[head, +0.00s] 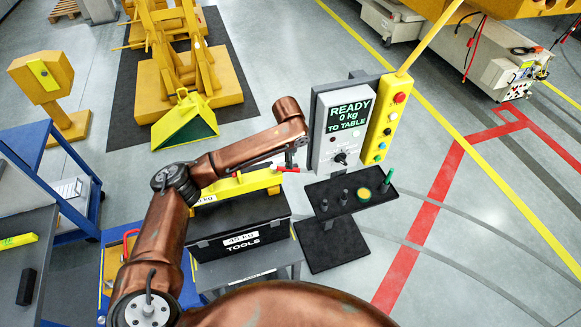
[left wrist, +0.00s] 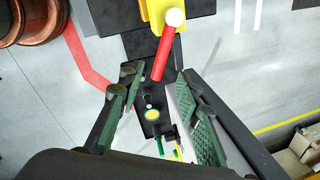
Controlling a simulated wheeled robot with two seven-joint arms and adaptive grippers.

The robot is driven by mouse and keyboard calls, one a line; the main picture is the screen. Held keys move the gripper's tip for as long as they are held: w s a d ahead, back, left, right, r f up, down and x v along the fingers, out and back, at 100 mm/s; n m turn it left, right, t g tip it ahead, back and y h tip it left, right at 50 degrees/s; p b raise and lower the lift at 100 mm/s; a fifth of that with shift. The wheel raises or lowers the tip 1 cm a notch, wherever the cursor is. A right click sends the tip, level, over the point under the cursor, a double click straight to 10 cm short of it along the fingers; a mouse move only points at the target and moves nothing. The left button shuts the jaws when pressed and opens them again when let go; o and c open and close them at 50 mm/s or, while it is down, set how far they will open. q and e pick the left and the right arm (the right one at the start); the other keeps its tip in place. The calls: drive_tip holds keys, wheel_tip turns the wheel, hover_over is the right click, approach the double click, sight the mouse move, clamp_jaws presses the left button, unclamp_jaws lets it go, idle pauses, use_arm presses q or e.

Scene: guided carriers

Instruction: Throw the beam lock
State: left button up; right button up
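A red lever (head: 289,169), which I take for the beam lock, sticks out at the right end of a yellow beam (head: 240,184) above a black tool case (head: 240,232). In the left wrist view the red lever (left wrist: 162,58) has a white round end against a yellow part (left wrist: 152,12). My left gripper (left wrist: 158,76) is open, its green-padded fingers apart with the lever's lower end between or just beyond the tips. In the head view my left gripper (head: 290,157) is small and dark beside the lever. Contact cannot be told. My right gripper is not in view.
A grey control box (head: 337,148) reads "READY 0 kg TO TABLE". A yellow button panel (head: 384,125) stands beside it. Below is a black shelf (head: 333,210) with small pegs and a green handle (head: 387,180). A blue cart (head: 30,150) is at left. Floor at right is open.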

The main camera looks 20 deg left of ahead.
use_arm(q)
drive_tip(key=shift+w+a+f+p, duration=0.15)
drive_tip(key=shift+w+f, duration=0.15)
drive_tip(key=shift+f, duration=0.95)
drive_tip(key=shift+w+f+p, duration=0.1)
drive_tip(key=shift+w+f, duration=0.15)
drive_tip(key=shift+f, duration=0.95)
drive_tip(key=shift+w+a+f+p, duration=0.15)
drive_tip(key=shift+w+f, duration=0.15)
drive_tip(key=shift+f, duration=0.95)
drive_tip(key=shift+d, duration=0.15)
clamp_jaws()
